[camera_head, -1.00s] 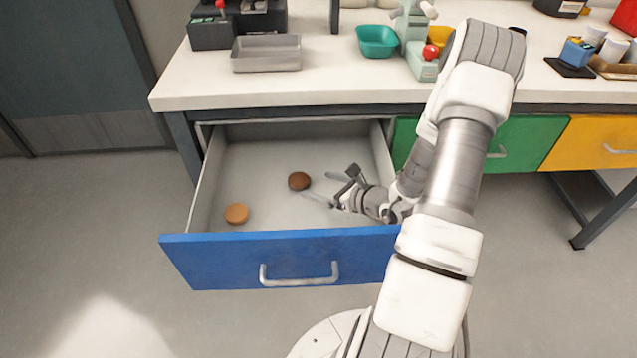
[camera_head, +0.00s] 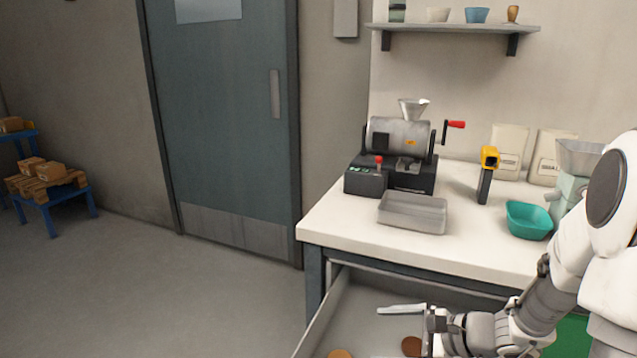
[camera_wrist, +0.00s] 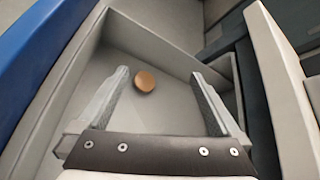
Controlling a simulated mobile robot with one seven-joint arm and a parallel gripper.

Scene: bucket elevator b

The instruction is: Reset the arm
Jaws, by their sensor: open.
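My gripper (camera_head: 400,334) is inside the open drawer (camera_head: 335,312) under the bench, at the lower right of the head view. In the wrist view my gripper (camera_wrist: 160,76) has its two fingers spread with nothing held. A round brown disc (camera_wrist: 145,81) shows between the fingers in that view, lying on the drawer floor beyond the tips. In the head view a dark brown disc (camera_head: 411,346) and a tan disc (camera_head: 340,353) lie in the drawer, cut by the bottom edge or my arm.
The drawer walls stand close around my gripper, and the blue front (camera_wrist: 40,40) shows at left. Above is the white bench (camera_head: 345,225) with a metal tray (camera_head: 412,213), a drum machine (camera_head: 397,138) and a teal bowl (camera_head: 528,220). Floor (camera_head: 180,290) left of the bench is clear.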

